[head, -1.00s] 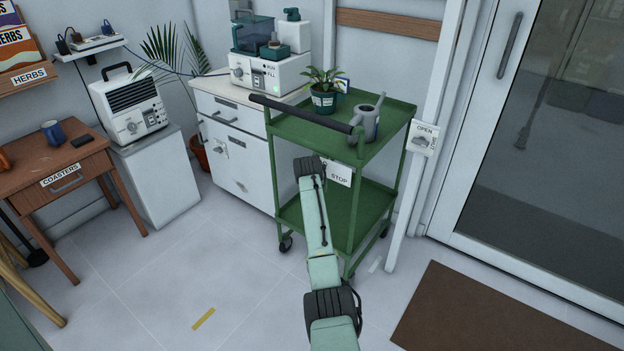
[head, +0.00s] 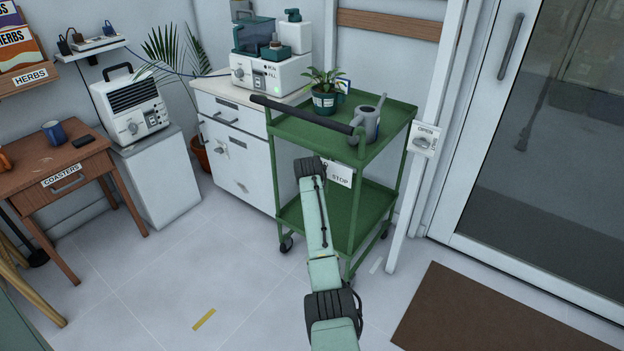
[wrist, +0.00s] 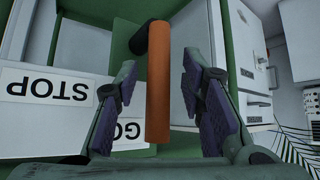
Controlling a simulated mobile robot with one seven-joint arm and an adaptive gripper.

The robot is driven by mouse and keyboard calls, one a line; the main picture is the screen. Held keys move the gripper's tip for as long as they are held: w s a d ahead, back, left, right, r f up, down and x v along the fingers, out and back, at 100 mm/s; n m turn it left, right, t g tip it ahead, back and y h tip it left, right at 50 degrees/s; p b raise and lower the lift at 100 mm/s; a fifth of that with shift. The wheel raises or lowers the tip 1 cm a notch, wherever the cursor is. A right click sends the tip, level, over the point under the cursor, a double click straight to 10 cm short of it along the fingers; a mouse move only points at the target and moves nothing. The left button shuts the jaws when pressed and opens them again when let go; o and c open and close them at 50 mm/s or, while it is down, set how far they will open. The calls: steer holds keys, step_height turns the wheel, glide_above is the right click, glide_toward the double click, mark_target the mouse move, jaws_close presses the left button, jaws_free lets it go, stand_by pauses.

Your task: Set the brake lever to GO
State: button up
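The brake lever (wrist: 158,95) is an orange bar with a black part at its upper end in the wrist view. It runs down the picture between the two fingers of my gripper (wrist: 159,72). The fingers are open, one on each side, with gaps to the bar. White labels appear upside down at left: STOP (wrist: 45,88) is clear, while GO (wrist: 130,130) is partly covered by the left finger and lies beside the bar's lower part. In the head view the labelled plate (head: 340,174) shows on the green cart (head: 356,232); my arm hides the lever and gripper there.
A potted plant (head: 324,101) and a watering can (head: 367,124) stand on the cart's top shelf. A black push handle (head: 300,113) crosses its front. White drawers (head: 237,150) stand behind it, a door (head: 545,150) at right.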

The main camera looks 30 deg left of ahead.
steer(key=v, duration=1.1)
steer(key=shift+s+d+r, duration=0.15)
steer(key=shift+s+r, duration=0.1)
